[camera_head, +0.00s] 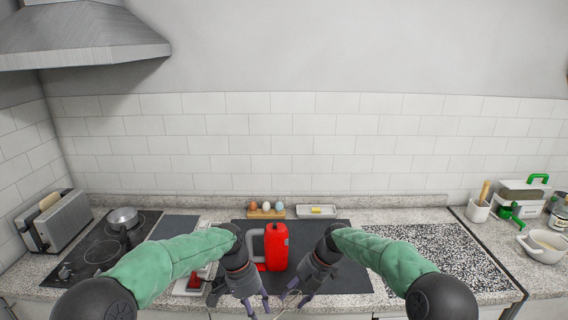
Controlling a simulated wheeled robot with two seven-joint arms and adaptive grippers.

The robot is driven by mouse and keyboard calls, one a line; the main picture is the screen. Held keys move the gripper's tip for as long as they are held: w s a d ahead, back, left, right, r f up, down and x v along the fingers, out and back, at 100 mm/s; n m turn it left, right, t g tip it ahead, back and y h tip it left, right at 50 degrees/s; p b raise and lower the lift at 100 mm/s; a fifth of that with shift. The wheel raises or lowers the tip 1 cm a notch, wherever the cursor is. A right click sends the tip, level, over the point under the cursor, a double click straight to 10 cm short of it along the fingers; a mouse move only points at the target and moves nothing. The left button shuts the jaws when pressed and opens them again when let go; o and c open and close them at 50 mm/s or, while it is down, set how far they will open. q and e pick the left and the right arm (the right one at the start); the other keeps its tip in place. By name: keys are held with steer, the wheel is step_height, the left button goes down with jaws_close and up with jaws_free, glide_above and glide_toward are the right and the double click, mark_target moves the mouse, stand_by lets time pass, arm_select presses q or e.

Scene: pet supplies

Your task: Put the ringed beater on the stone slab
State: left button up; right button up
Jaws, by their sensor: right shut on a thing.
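My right gripper (296,299) is low in the middle of the head view, in front of the dark mat. It is shut on a thin wire thing, which I take to be the ringed beater (282,305); its lower part runs to the frame's bottom edge and its shape is hard to make out. My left gripper (257,304) is beside it on the left, fingers apart, with nothing seen between them. A black-and-white speckled stone slab (455,262) lies flat on the counter at the right, partly behind my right forearm, its visible top bare.
A red kettle-like container (276,246) stands on the dark mat (335,229) just behind my grippers. Eggs on a wooden holder (267,214) and a small white tray (317,211) are at the back. A white pot (543,246) stands right of the slab; a hob (101,252) is left.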

arm_select(q)
step_height(320, 180, up, 8)
steer(key=m, duration=0.1)
steer(key=shift+s+r+m, duration=0.25)
steer(key=shift+s+m, duration=0.05)
steer(key=shift+s, duration=0.1)
steer(key=shift+a, duration=0.1)
